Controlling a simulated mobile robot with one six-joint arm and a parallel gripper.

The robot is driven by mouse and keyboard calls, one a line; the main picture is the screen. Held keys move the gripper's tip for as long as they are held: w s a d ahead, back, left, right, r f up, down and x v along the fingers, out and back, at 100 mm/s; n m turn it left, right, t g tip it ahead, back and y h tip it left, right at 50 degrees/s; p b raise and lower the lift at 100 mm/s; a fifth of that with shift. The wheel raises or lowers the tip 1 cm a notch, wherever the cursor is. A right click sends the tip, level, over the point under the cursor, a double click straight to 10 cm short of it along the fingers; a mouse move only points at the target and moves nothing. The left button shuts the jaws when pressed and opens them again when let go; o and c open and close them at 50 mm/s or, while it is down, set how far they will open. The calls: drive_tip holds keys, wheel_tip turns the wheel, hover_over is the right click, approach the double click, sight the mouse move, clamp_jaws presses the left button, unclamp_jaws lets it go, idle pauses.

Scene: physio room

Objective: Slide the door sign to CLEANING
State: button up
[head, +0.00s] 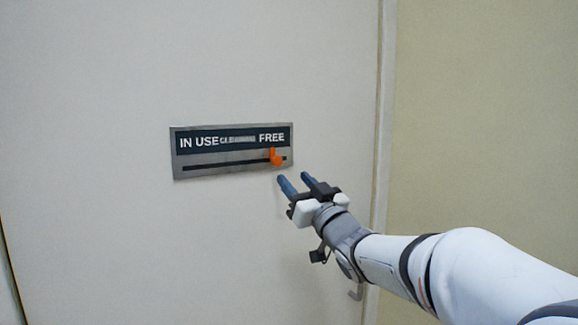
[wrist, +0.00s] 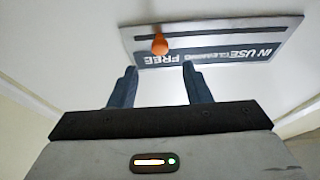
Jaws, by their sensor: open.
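The door sign (head: 231,150) is a grey metal plate on the white door, reading IN USE, CLEANING and FREE from left to right on a dark strip. A dark slot runs below the words. The orange slider knob (head: 276,157) sits at the slot's right end, under FREE. My gripper (head: 293,182) is open and empty, just below and right of the knob, apart from it. In the wrist view the sign (wrist: 215,42) appears upside down, and the knob (wrist: 159,44) shows beyond and between the two fingertips (wrist: 159,70).
The white door (head: 110,240) fills the left and middle. A door handle (head: 355,293) shows low down behind my arm. The door frame (head: 384,100) and a beige wall (head: 480,120) stand to the right. The space in front of the sign is clear.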

sight(279, 162)
drive_tip(key=p+x, duration=0.2)
drive_tip(key=x, duration=0.5)
drive_tip(key=shift+w, duration=0.15)
drive_tip(key=shift+c, duration=0.2)
clamp_jaws()
